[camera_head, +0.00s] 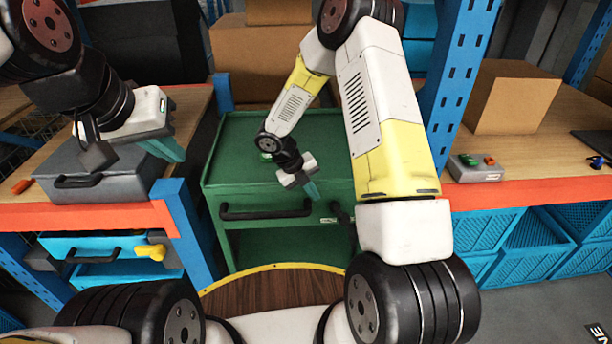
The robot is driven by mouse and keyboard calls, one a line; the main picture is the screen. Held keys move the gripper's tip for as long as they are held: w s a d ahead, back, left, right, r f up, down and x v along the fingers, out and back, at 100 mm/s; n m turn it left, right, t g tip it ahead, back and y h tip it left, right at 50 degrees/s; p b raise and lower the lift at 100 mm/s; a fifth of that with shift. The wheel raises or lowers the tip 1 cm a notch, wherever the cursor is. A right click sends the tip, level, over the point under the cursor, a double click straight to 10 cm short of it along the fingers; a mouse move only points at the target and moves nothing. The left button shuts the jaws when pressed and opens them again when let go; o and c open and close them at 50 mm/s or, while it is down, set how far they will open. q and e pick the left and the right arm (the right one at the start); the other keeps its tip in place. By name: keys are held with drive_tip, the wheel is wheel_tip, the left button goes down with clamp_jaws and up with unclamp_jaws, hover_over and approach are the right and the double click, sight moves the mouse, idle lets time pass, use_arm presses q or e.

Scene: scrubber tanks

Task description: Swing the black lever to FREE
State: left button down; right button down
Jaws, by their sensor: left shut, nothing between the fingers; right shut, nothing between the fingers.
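A green cabinet (225,180) stands in the middle, with a long black handle (265,212) across its front. A small black part that looks like the lever (341,212) sits on the cabinet front, right of that handle and partly hidden by my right arm. A small pale label (328,220) is beside it, too small to read. My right gripper (313,190) is shut and empty, pointing down just above and left of the lever, apart from it. My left gripper (178,156) is shut and empty, above the grey case at the left.
A grey case (100,170) lies on the left bench, above a blue drawer (85,245) with a yellow lever (150,252). Blue posts stand beside the cabinet. A button box (474,168) and a cardboard box (510,97) are on the right bench.

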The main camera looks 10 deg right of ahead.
sight(339, 213)
drive_tip(key=x, duration=0.7)
idle(0.3)
